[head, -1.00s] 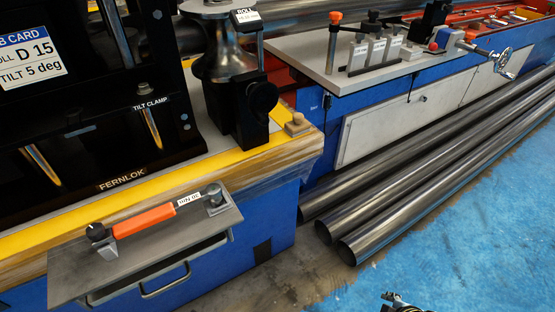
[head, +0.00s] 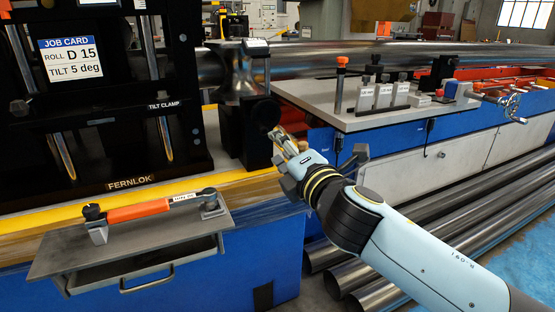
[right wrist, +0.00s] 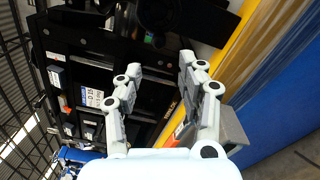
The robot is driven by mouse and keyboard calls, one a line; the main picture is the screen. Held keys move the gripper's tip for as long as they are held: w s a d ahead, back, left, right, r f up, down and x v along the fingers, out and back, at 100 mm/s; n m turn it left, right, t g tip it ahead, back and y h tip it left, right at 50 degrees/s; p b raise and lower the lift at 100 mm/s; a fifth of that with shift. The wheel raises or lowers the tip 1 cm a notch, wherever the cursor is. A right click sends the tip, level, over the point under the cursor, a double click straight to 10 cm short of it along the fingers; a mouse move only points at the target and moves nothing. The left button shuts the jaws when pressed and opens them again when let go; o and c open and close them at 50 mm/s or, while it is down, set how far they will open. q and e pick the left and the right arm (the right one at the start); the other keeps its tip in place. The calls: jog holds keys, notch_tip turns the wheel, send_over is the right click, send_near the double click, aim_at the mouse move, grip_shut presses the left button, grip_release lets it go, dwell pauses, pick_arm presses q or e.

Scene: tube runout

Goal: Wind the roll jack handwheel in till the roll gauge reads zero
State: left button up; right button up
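The black handwheel (head: 266,113) sits on the front of a black block below the steel forming roll (head: 245,78). The roll gauge (head: 256,46), a small box on a post, stands beside the roll; it is tilted away and its reading cannot be made out. My right gripper (head: 280,138) is just to the lower right of the handwheel, and contact cannot be told in the head view. In the right wrist view the two fingers (right wrist: 160,65) are spread with nothing between them, and a dark round part (right wrist: 158,14) shows beyond their tips. My left gripper is out of view.
An orange-handled tool (head: 140,209) lies on a grey shelf (head: 60,262) below. A grey bench (head: 345,121) with labelled blocks is at right; pipes (head: 350,275) lie on the floor.

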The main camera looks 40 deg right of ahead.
aim_at(265, 132)
jog(key=x, duration=0.9)
jog(key=shift+w+r, duration=0.1)
jog(key=shift+w, duration=0.15)
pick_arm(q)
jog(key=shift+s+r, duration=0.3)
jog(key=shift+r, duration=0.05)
pick_arm(e)
grip_shut()
pick_arm(q)
jog(key=shift+p, duration=0.3)
